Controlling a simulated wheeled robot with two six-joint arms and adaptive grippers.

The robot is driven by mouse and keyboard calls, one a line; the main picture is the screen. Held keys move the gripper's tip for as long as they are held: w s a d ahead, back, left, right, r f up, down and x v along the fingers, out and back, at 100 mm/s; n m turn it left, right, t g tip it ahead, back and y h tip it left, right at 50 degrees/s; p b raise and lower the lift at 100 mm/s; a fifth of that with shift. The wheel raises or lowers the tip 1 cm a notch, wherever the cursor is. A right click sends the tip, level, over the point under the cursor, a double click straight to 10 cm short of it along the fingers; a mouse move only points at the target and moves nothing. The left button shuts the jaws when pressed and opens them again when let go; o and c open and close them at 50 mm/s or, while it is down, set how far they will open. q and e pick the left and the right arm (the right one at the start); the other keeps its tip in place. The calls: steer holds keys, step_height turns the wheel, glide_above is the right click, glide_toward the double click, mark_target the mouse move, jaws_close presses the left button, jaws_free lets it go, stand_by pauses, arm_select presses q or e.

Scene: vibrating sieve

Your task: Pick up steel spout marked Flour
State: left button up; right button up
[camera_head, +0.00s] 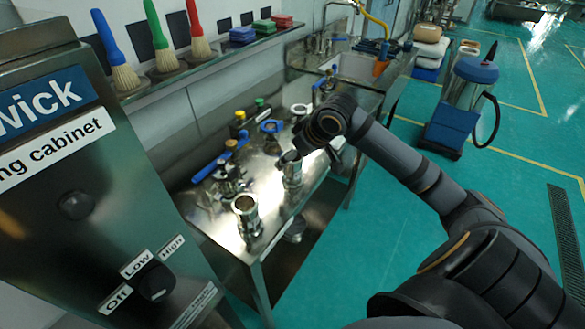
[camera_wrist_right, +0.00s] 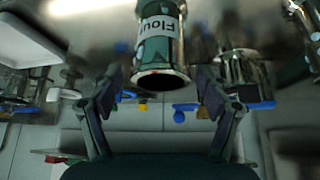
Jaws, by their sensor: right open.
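The steel spout marked Flour (camera_wrist_right: 160,50) is a shiny cylinder with a flared rim, and its white label appears upside down in the right wrist view. In the head view a steel spout (camera_head: 292,175) stands on the steel table just below my right gripper (camera_head: 290,157); its label cannot be read there. In the right wrist view my right gripper (camera_wrist_right: 158,82) is open, with one finger to each side of the Flour spout's rim and visible gaps between. My left gripper is not in view.
Another steel spout (camera_head: 246,217) stands nearer on the steel table (camera_head: 268,228). Clamps, blue-handled fittings (camera_head: 210,168) and small capped bottles (camera_head: 240,118) crowd the table's back and left. A cabinet (camera_head: 110,170) fills the left side.

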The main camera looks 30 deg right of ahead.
steer(key=shift+w+a+f, duration=0.1)
steer(key=shift+w+f, duration=0.05)
steer(key=shift+f, duration=0.2)
steer(key=c, duration=1.5)
